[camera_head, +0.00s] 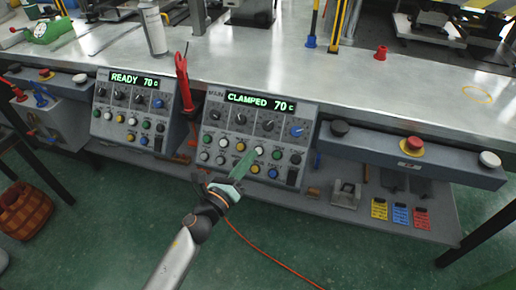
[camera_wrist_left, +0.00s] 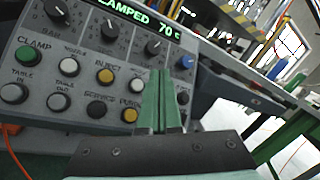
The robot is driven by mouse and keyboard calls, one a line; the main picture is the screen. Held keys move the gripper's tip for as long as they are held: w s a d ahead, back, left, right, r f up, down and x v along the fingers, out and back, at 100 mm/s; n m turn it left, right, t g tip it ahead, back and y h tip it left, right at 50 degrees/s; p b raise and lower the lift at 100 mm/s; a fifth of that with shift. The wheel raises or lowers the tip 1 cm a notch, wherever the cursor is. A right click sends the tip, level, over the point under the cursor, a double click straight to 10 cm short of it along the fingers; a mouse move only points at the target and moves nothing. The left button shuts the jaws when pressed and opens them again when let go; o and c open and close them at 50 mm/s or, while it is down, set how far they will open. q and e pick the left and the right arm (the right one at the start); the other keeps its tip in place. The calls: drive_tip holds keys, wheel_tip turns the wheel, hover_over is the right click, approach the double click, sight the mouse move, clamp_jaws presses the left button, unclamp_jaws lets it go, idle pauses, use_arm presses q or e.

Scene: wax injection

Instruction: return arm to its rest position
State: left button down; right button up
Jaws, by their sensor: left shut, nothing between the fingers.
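My left arm comes in from the bottom of the head view, and its left gripper (camera_head: 244,163) is shut with nothing between its green fingers. The fingertips are in front of the lower buttons of the right control panel (camera_head: 213,128), whose display reads CLAMPED 70 c. The shut fingers also show in the left wrist view (camera_wrist_left: 160,100), over the panel near the yellow PURGE button (camera_wrist_left: 129,115). I cannot tell whether they touch the panel. The green CLAMP button (camera_wrist_left: 27,56) is at the left there. My right gripper is not in view.
A left control panel (camera_head: 131,112) reads READY 70 c. A red tool (camera_head: 184,85) stands between the panels. A bar with a red button (camera_head: 411,145) juts out at right. The metal table (camera_head: 330,75) is above; a lower shelf (camera_head: 335,205) carries coloured tags. Green floor is open in front.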

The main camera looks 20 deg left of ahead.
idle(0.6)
use_arm(q)
drive_tip(key=s+d+f+n+g+y, duration=0.1)
drive_tip(key=s+f+n+g, duration=0.3)
drive_tip(key=s+f+n, duration=0.65)
drive_tip(key=s+f+n+g+y, duration=0.1)
drive_tip(key=s+f+n+g, duration=0.45)
drive_tip(key=s+n, duration=0.95)
wheel_tip(320, 180, up, 12)
drive_tip(key=w+a+n+p, duration=0.2)
drive_tip(key=n+p, duration=0.3)
drive_tip(key=p, duration=1.1)
drive_tip(key=shift+t, duration=0.35)
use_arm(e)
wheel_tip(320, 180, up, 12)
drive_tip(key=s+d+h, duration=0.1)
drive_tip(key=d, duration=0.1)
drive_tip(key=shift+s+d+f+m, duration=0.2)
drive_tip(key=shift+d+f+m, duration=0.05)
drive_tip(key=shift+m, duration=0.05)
use_arm(q)
drive_tip(key=shift+w+f, duration=0.1)
drive_tip(key=shift+f, duration=0.05)
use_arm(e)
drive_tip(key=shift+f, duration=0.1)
